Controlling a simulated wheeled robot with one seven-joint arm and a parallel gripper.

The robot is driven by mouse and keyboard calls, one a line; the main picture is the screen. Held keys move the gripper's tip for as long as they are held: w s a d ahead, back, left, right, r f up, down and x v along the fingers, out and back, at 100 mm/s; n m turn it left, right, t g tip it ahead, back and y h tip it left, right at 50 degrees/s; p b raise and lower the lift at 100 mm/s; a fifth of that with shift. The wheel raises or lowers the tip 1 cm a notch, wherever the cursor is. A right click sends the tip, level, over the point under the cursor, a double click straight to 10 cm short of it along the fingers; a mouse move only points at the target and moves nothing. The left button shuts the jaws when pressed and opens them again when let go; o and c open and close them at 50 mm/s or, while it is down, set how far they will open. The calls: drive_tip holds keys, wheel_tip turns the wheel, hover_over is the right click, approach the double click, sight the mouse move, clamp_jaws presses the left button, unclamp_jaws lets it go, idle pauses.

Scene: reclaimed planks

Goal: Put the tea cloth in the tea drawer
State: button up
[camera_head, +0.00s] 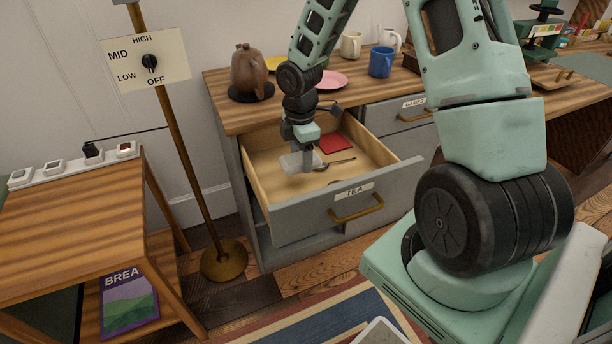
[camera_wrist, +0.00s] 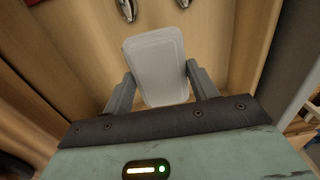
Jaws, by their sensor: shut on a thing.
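The tea drawer (camera_head: 294,220), grey with a "TEA" label and brass handle, is pulled open below the counter. My gripper (camera_head: 302,158) is inside or just above its opening, towards the left part. It is shut on a pale grey-white rounded rectangle, which I take as the tea cloth (camera_head: 290,163). In the wrist view the cloth (camera_wrist: 157,62) sits between the two fingers (camera_wrist: 160,80), above the wooden drawer bottom. I cannot tell whether it touches the bottom.
In the drawer lie a flat red square (camera_head: 336,143) and a dark spoon-like utensil (camera_head: 338,162). The counter holds a brown teapot (camera_head: 248,72), a pink plate (camera_head: 331,80) and a blue mug (camera_head: 381,62). A brass stand (camera_head: 190,150) rises left of the drawer.

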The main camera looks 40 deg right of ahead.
sight(301, 184)
drive_tip(key=shift+f+b, duration=0.7)
drive_tip(key=shift+f, duration=2.4)
drive_tip(key=shift+f, duration=0.2)
drive_tip(key=o, duration=0.9)
drive_tip(key=shift+o, duration=0.2)
drive_tip(key=shift+r, duration=0.1)
